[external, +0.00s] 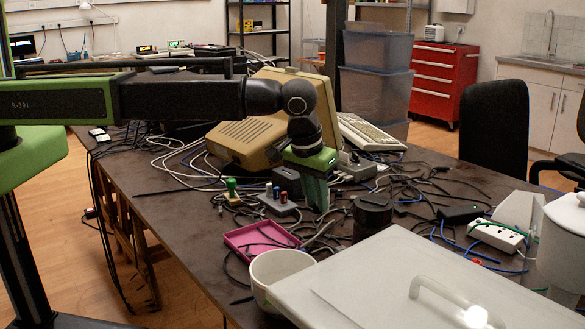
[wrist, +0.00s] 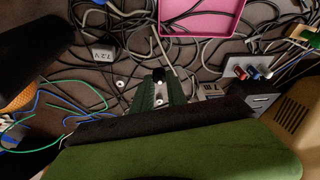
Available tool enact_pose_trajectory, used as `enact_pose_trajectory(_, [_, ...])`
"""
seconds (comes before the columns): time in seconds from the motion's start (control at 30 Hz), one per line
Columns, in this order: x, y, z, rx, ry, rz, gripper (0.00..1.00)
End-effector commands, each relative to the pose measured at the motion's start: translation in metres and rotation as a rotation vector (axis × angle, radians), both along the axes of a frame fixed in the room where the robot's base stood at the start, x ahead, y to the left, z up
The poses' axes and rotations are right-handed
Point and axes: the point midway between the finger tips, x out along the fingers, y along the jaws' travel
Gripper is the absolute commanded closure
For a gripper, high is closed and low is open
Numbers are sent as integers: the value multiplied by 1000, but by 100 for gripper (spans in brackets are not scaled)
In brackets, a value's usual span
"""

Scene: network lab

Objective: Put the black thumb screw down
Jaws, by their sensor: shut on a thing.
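My gripper (external: 317,196) points down over the cluttered dark table (external: 165,205), in front of the beige monitor (external: 245,135). In the wrist view its two green fingers (wrist: 158,84) come close together. They are shut on the black thumb screw (wrist: 158,74), a small dark piece at the fingertips. The screw is mostly hidden by the fingers, and I cannot make it out in the external view. Cables and the dark tabletop lie below the tips. I cannot tell whether the screw touches the table.
A pink tray (external: 233,243) lies near the front edge, by a white bowl (external: 264,290). A grey block with coloured knobs (external: 278,205) stands left of my gripper. A black cylinder (external: 372,218) stands to the right. Loose cables (external: 415,180) cover much of the table.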

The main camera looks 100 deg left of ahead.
Motion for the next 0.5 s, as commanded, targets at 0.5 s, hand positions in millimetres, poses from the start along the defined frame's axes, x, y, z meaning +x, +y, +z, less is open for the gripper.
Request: enact_pose_trajectory(0.5, [-40, -20, 12, -3, -3, 49, 100])
